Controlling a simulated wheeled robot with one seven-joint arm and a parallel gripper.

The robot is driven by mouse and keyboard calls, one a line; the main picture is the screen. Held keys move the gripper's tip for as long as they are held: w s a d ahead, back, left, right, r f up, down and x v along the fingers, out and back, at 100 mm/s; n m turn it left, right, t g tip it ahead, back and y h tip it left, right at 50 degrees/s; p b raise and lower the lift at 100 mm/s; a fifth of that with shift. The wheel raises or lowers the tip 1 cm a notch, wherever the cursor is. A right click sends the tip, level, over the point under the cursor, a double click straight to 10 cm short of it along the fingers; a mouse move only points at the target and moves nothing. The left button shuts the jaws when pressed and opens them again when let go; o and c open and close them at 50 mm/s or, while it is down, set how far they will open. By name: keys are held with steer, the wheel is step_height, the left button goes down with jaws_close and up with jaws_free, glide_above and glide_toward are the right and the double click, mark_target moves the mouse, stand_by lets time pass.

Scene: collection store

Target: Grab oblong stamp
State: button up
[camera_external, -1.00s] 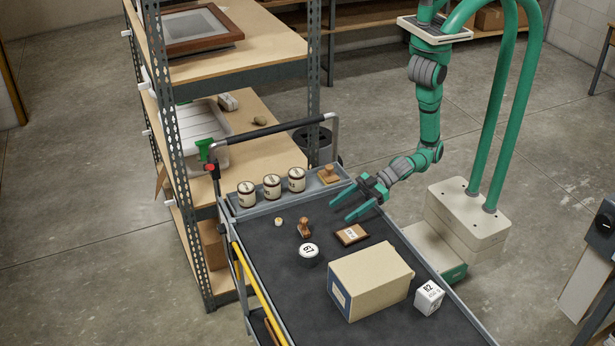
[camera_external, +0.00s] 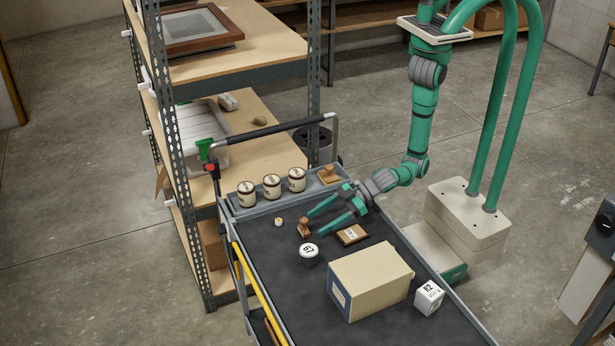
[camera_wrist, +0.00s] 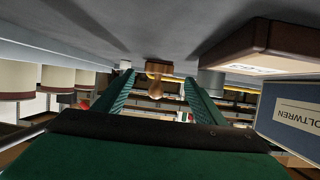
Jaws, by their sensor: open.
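A brown wooden stamp (camera_external: 304,229) with a knobbed handle stands on the dark cart top. In the wrist view the stamp (camera_wrist: 157,69) shows between my two green fingers, just beyond their tips. My gripper (camera_external: 315,222) is open and empty, low over the cart, pointing at this stamp from the right; in the wrist view my gripper (camera_wrist: 158,84) spans wider than the stamp. I cannot tell whether the fingertips are level with it. A second wooden stamp (camera_external: 329,176) with a flat base sits in the grey tray at the cart's far end.
A flat brown case (camera_external: 351,235) lies close beside my gripper. A round 67 weight (camera_external: 309,253) stands in front of the stamp, with a small white-yellow piece (camera_external: 278,222) to its left. Several jars (camera_external: 272,187) fill the tray. A large cardboard box (camera_external: 370,283) and white cube (camera_external: 429,297) stand nearer.

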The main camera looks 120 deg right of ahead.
mark_target(304, 226)
steer(key=x, duration=0.4)
steer(key=shift+w+d, duration=0.1)
steer(key=c, duration=1.1)
